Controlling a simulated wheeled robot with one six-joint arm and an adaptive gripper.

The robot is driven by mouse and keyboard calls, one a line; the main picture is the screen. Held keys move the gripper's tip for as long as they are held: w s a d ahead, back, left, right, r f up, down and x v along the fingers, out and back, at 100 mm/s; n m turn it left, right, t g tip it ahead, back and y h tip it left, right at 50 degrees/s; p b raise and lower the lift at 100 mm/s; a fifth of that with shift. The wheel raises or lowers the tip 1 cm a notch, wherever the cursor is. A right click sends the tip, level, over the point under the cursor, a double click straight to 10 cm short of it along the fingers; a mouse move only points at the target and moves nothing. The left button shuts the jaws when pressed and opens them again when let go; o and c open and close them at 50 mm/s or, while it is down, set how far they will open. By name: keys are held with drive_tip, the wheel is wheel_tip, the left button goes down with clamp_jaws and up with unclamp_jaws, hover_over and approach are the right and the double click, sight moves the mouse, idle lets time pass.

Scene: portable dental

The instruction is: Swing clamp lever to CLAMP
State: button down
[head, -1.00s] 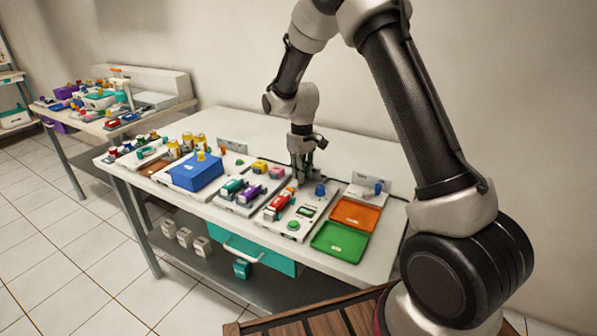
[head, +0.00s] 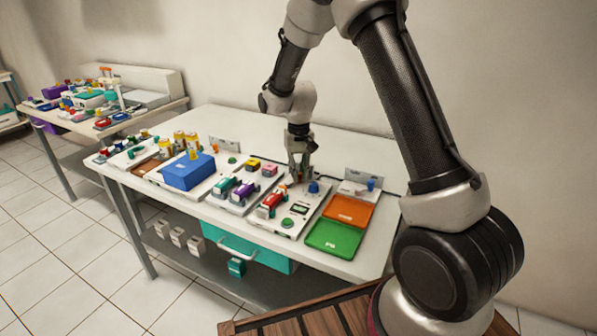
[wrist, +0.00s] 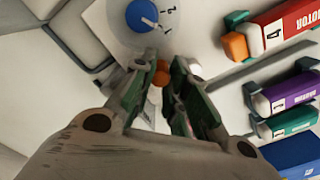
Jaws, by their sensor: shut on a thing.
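My gripper (head: 301,176) points down at the back of the white fixture plate (head: 276,226) that carries the red motor (head: 271,203). In the wrist view my gripper (wrist: 172,78) has its fingers closed around a small orange knob (wrist: 159,74), which looks like the clamp lever's end. The fingers hide most of the lever, and no CLAMP marking is readable. The red motor (wrist: 292,28), with an orange end piece (wrist: 235,46), lies right of the fingers. A blue knob (wrist: 141,15) stands on the plate just beyond the fingertips.
An orange tray (head: 350,210) and a green tray (head: 335,238) lie right of the plate. Purple (head: 243,193) and green (head: 224,187) units and a blue box (head: 189,171) stand left. A white block (head: 360,188) is behind the trays. The bench's back strip is clear.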

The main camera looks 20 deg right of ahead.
drive_tip(key=c, duration=1.3)
unclamp_jaws()
drive_tip(key=shift+c, duration=0.2)
wheel_tip(320, 180, up, 12)
